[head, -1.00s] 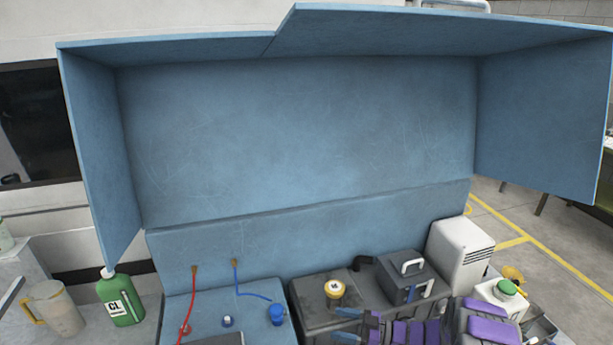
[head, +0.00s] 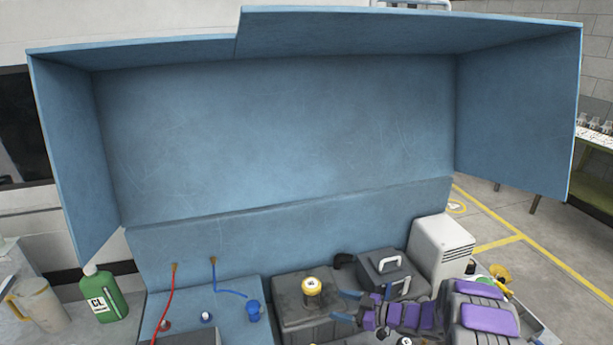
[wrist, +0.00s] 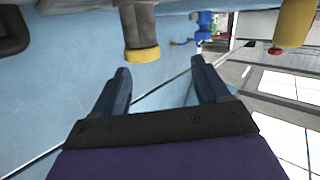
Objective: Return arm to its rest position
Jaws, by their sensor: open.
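My arm, with purple panels, shows at the lower right of the head view. My gripper (head: 346,306) points left, with its two dark blue fingers apart and nothing between them. The gripper is just right of a yellow-topped cap (head: 312,285) on the dark grey machine block. In the wrist view my gripper (wrist: 160,70) is also open and empty. A dark cylinder with a yellow end (wrist: 141,53) is beyond the fingers, not touching them.
A large blue raised hood (head: 280,130) stands behind the work area. A black box with a light handle (head: 388,265) and a white vented box (head: 440,248) sit close behind my arm. A green bottle (head: 104,296) and a beige jug (head: 40,302) stand at left.

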